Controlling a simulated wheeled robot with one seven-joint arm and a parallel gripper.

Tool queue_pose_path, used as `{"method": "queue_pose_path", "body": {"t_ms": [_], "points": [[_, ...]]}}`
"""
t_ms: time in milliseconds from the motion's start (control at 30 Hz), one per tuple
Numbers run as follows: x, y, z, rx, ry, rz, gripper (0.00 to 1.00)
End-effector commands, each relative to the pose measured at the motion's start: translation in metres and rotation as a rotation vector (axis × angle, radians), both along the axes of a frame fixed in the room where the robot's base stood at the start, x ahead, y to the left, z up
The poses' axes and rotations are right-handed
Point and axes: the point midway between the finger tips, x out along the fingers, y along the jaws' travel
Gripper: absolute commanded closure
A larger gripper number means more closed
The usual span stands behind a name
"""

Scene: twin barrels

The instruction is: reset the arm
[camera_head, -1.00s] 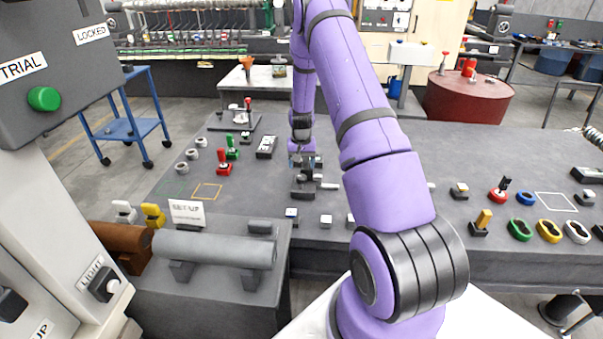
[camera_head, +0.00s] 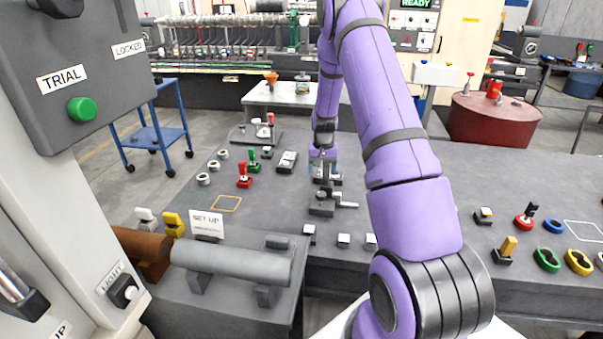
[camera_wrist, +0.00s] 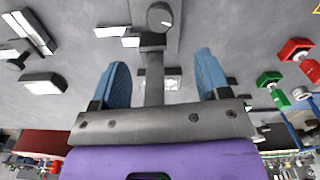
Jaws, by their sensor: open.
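My purple arm reaches over the dark grey bench (camera_head: 400,160). My gripper (camera_head: 325,168) is at its far end, over the left part of the bench. In the wrist view its two blue fingers (camera_wrist: 161,80) are spread apart. A small grey fixture (camera_head: 322,207) with a side handle stands on the bench just below and in front of the gripper. In the wrist view a grey post with a round knob (camera_wrist: 159,17) shows between and beyond the fingers. No held object shows. I cannot tell whether the fingers touch the post.
Red (camera_head: 244,180) and green (camera_head: 252,162) pieces stand left of the gripper. A grey cylinder (camera_head: 232,262) lies on a block in front. A grey control box (camera_head: 75,70) with a green button is at left. A red barrel (camera_head: 493,118) stands behind the bench. Coloured rings lie at right.

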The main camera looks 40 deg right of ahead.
Motion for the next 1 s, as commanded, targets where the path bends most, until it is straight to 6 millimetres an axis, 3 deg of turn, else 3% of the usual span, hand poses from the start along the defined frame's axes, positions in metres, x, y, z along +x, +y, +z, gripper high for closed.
{"method": "queue_pose_path", "body": {"t_ms": [233, 367, 467, 667, 1000], "points": [[0.000, 0.000, 0.001, -0.001, -0.001, 0.001, 0.30], [0.002, 0.006, 0.015, -0.002, -0.012, 0.012, 0.30], [0.002, 0.018, 0.039, -0.005, -0.027, 0.032, 0.30], [-0.003, 0.056, 0.111, -0.014, -0.076, 0.102, 0.30], [-0.040, 0.129, 0.223, -0.032, -0.160, 0.232, 0.30]]}}
